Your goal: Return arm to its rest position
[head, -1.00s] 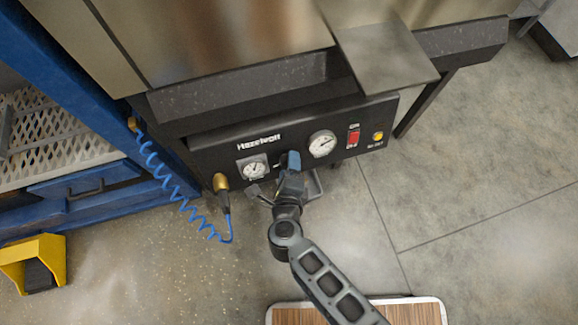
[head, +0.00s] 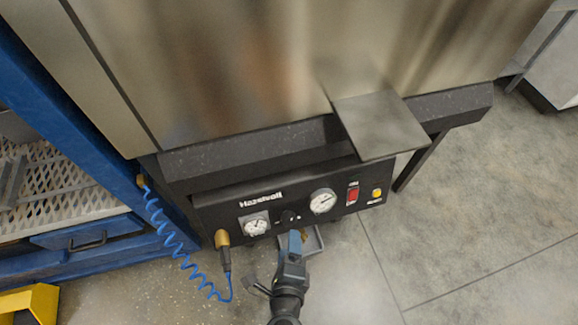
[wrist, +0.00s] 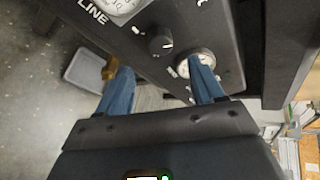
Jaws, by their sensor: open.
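My gripper (head: 294,238) is just below and in front of the black control panel (head: 335,200) in the head view. In the wrist view its two blue fingers (wrist: 163,78) are spread apart with nothing between them. A small black knob (head: 290,216) on the panel shows just above the gripper. It also shows in the wrist view (wrist: 160,42), beyond the fingertips and apart from them.
A brass fitting (head: 222,238) with a blue coiled hose (head: 165,227) hangs left of the gripper. A small grey tray (head: 315,243) is just behind the gripper. A metal plate (head: 382,124) juts out above the panel. A blue frame (head: 70,120) stands left; bare floor (head: 460,230) lies right.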

